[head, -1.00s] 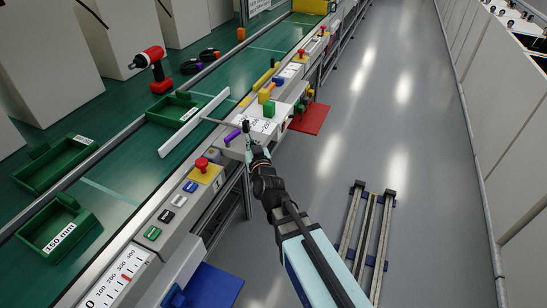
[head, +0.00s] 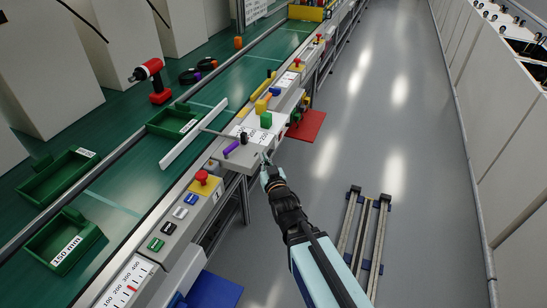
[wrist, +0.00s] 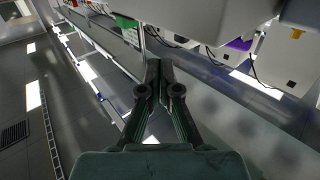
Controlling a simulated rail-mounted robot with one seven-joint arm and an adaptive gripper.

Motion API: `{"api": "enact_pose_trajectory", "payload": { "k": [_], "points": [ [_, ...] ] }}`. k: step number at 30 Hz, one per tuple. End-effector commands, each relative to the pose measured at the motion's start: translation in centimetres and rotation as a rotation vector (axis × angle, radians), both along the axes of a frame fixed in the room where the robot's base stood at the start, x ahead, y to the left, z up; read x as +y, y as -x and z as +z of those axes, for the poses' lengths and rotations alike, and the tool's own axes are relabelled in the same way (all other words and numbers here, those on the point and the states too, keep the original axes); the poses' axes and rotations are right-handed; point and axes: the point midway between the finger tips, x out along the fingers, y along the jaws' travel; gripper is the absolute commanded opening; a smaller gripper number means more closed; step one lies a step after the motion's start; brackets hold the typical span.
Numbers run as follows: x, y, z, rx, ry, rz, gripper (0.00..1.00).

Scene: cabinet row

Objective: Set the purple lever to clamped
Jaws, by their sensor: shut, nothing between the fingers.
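The purple lever (head: 231,147) lies on the grey panel (head: 226,163) of the cabinet row, next to a black upright knob (head: 244,138). It points toward the lower left of a white label card. My gripper (head: 266,158) is just right of the panel's edge in the head view, apart from the lever. In the wrist view my gripper's fingers (wrist: 159,66) are together with nothing between them. A small purple patch (wrist: 239,44) shows at the upper right there; I cannot tell whether it is the lever.
A green block (head: 266,119) and yellow handles (head: 261,106) stand beyond the lever. A red emergency button (head: 202,177) is nearer. A white bar (head: 194,134) lies over the conveyor. The aisle floor (head: 360,130) right of the cabinets is mostly clear.

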Motion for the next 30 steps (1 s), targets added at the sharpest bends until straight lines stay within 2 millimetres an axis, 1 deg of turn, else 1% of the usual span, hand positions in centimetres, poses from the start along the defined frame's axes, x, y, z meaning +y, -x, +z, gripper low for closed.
{"api": "enact_pose_trajectory", "payload": {
  "k": [1, 17, 22, 30],
  "points": [
    [-0.1, 0.0, 0.6, 0.003, 0.001, -0.001, 0.0],
    [-1.1, 1.3, 0.4, 0.002, 0.0, 0.005, 0.0],
    [-2.6, 2.5, 0.0, 0.001, 0.0, 0.003, 0.0],
    [-3.1, 2.9, 0.0, 0.0, -0.001, 0.005, 0.0]
  ]
}}
